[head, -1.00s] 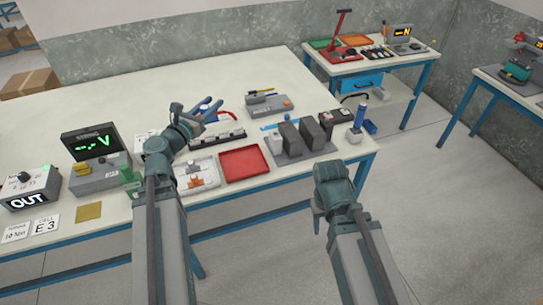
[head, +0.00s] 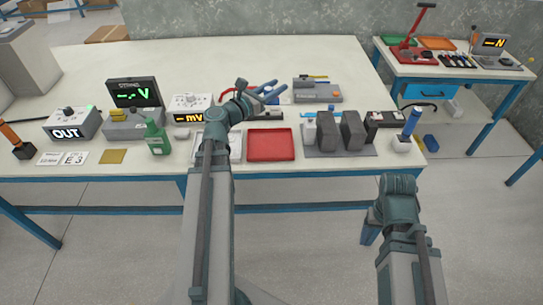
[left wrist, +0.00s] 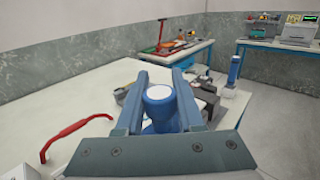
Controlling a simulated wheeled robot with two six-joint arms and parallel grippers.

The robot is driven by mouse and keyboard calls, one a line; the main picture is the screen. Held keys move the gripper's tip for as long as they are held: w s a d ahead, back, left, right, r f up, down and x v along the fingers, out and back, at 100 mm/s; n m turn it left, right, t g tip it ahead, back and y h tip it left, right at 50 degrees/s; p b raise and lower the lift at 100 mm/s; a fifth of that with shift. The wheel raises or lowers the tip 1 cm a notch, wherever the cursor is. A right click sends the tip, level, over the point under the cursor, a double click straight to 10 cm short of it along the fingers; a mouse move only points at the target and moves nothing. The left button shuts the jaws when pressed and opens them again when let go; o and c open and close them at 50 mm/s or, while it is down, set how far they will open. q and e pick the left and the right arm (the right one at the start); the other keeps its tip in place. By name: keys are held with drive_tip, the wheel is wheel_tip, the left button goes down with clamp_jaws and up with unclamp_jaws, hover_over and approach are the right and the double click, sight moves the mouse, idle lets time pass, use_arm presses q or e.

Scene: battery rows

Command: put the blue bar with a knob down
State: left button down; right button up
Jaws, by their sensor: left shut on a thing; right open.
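My left gripper (head: 270,93) is over the table, above and behind the red tray. In the left wrist view its two fingers (left wrist: 160,95) are shut on a blue piece with a round, pale-topped knob (left wrist: 159,94), the blue bar with a knob. The rest of the bar is hidden by the fingers and gripper body. In the head view the bar is too small and too close to the blue fingers to make out clearly. My right gripper (head: 370,230) is open, low in front of the table's front edge, holding nothing visible.
The red tray (head: 271,145) looks empty. Dark blocks (head: 352,131) stand on a grey base to its right, beside an upright blue-handled tool (head: 411,122). A red handle (left wrist: 75,130) lies left in the wrist view. The table (head: 250,58) is clear at the back.

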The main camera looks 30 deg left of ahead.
use_arm(q)
drive_tip(key=s+a+f+b, duration=0.2)
drive_tip(key=a+f+b, duration=0.5)
drive_tip(key=f+b, duration=0.35)
drive_tip(key=s+a+f+b, duration=0.2)
drive_tip(key=a+f+b, duration=0.6)
drive_tip(key=f, duration=0.4)
drive_tip(key=w+d+f+b, duration=0.1)
drive_tip(key=w+d+b, duration=0.1)
drive_tip(key=w+d, duration=0.8)
drive_tip(key=x, duration=0.2)
drive_tip(key=shift+w, duration=0.45)
drive_tip(key=shift+a+f+b, duration=0.1)
drive_tip(key=shift+b, duration=0.25)
wheel_tip(320, 180, down, 3)
drive_tip(key=b, duration=0.3)
drive_tip(key=shift+f, duration=0.15)
drive_tip(key=shift+f+b, duration=0.55)
drive_tip(key=shift+b, duration=0.2)
drive_tip(key=shift+f, duration=0.1)
